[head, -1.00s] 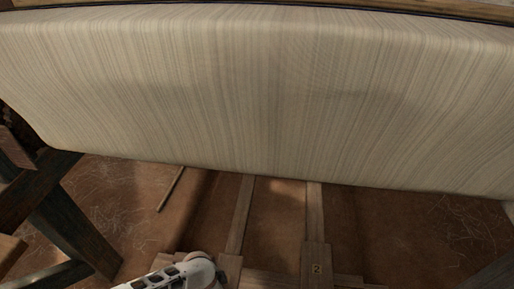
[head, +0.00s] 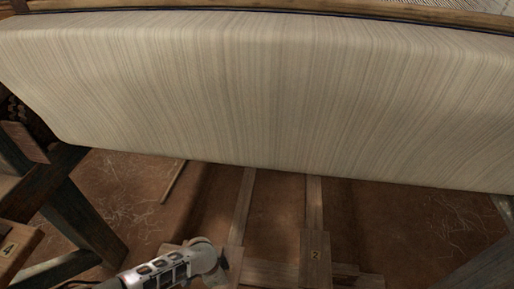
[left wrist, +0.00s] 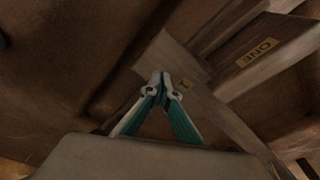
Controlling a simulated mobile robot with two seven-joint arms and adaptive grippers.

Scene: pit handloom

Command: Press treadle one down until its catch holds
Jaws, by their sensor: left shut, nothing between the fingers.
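Treadle one (head: 243,205) is a narrow wooden bar under the cloth, left of treadle two (head: 315,215), whose pad bears a "2". In the left wrist view, the wooden pad of treadle one (left wrist: 172,57) bears a small "1" label. My left gripper (left wrist: 160,78) is shut and empty, with its tips over this pad beside the label. I cannot tell whether they touch it. A board with a "ONE" plate (left wrist: 258,52) lies to the right. In the head view my left wrist covers part of the treadle's near end, and the fingers are hidden. No catch can be made out.
The striped cloth (head: 270,95) hangs across the upper view, above the treadles. Dark timber posts (head: 85,220) stand at the left, beside a block marked "4" (head: 12,250). A thin stick (head: 173,182) lies on the brown pit floor (head: 130,180). Another timber slopes at lower right.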

